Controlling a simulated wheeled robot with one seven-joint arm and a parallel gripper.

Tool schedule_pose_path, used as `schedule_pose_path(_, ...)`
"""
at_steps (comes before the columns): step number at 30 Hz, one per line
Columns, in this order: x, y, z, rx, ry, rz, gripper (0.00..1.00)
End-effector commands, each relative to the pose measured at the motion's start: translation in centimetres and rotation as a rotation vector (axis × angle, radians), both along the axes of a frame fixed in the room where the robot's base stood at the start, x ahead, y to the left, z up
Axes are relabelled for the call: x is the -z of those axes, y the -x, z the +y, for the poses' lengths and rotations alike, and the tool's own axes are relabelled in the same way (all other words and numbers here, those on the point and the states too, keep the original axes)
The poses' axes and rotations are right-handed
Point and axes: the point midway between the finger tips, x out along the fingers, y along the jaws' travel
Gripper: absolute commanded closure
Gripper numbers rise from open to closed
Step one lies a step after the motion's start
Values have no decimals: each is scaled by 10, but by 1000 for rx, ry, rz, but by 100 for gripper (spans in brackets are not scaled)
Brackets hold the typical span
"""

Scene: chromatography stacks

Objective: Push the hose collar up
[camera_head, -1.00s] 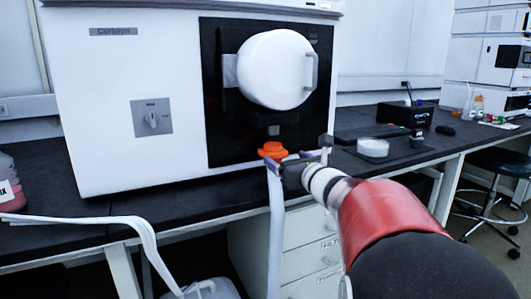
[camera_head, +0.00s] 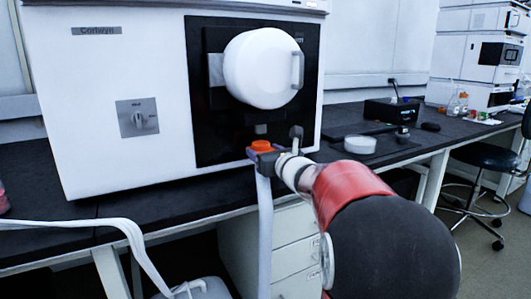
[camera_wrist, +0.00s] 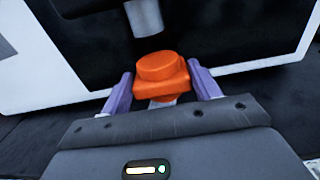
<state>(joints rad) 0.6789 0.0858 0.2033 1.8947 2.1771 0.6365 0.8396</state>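The orange hose collar (camera_head: 262,147) sits at the top of the white hose (camera_head: 264,230), in front of the white machine's lower front edge. In the wrist view the collar (camera_wrist: 160,80) is upright between the two purple fingers of my gripper (camera_wrist: 163,90). Both fingers appear to touch its sides. My gripper (camera_head: 266,158) reaches the collar from the right. A ribbed pale fitting (camera_wrist: 145,15) is above the collar, with a gap between them. The same fitting (camera_head: 261,128) shows small under the round white door (camera_head: 262,68) in the head view.
The white machine (camera_head: 110,110) with a knob stands on the dark bench (camera_head: 130,195). A white dish (camera_head: 360,145) and a black box (camera_head: 391,110) are to the right. Drawers (camera_head: 295,245) and a container (camera_head: 195,290) are below. A stool (camera_head: 478,160) is at right.

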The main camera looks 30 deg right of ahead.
Motion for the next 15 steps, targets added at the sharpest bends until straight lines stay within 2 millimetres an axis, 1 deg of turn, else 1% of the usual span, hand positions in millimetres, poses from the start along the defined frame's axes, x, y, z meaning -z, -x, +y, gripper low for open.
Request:
schedule_pose_path(1, 0, 0, 0, 0, 0, 0, 58)
schedule_pose_path(6, 0, 0, 0, 0, 0, 0, 79)
schedule_pose_path(8, -1, 0, 0, 0, 0, 0, 79)
schedule_pose_path(11, -9, 0, 0, 0, 1, 0, 79)
schedule_pose_path(15, -34, 0, 0, 0, 1, -1, 80)
